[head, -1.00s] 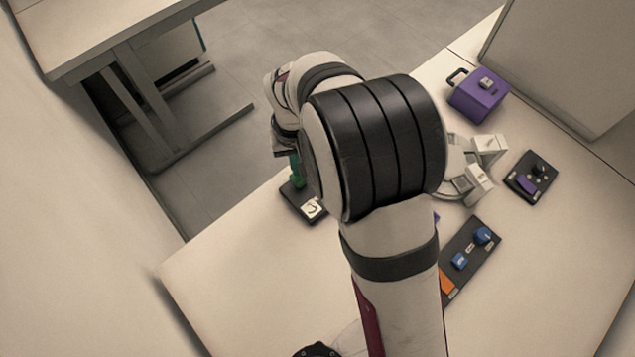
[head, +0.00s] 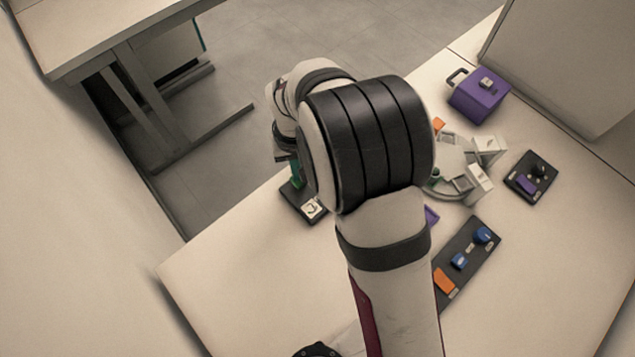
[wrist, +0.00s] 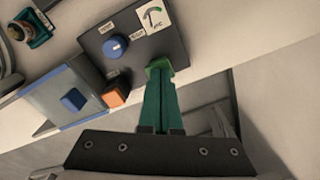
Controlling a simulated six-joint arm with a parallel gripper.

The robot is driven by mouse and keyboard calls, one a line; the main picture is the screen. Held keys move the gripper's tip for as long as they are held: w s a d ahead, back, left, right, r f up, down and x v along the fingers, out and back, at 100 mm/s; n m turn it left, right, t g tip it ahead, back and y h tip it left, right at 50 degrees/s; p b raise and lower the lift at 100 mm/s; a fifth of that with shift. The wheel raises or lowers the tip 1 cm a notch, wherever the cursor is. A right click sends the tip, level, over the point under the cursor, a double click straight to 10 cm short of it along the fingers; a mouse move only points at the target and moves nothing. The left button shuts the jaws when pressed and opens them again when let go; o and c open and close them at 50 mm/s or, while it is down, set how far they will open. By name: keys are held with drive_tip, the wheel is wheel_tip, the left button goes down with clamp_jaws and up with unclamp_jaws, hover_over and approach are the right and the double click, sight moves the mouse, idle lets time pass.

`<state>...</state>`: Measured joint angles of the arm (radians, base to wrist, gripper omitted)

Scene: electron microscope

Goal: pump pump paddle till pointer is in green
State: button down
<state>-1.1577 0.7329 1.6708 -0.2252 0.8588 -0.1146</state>
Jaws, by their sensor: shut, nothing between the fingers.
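A dark panel (wrist: 100,38) fills the top middle of the wrist view, with a blue knob (wrist: 115,46) and a white gauge (wrist: 155,15). The gauge carries a dark mark and a green arc; its pointer is too small to read. My gripper (wrist: 158,68) has green fingers that are shut and empty, their tips at the panel's near edge below the gauge. I cannot make out a pump paddle; the fingers may cover it. In the head view, the panel (head: 292,204) lies at the table's far left edge, under my gripper (head: 296,178), partly hidden by my arm.
In the head view, a control strip (head: 465,262), a white instrument (head: 470,170), a small dark panel (head: 530,178) and a purple box (head: 480,95) stand to the right.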

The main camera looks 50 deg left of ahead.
drive_tip(key=shift+r, duration=3.5)
drive_tip(key=w+d+r+m, duration=0.3)
drive_tip(key=d+r+m, duration=0.15)
drive_tip(key=d, duration=0.55)
drive_tip(key=w+d+r+m, duration=0.3)
drive_tip(key=w+d+r, duration=0.15)
drive_tip(key=d, duration=0.55)
drive_tip(key=s+d+m+y, duration=0.1)
drive_tip(key=s+d+m, duration=0.9)
drive_tip(key=d, duration=0.6)
drive_tip(key=shift+s+d+r+y, duration=0.15)
drive_tip(key=shift+s+r+y, duration=0.25)
drive_tip(key=shift+s, duration=0.65)
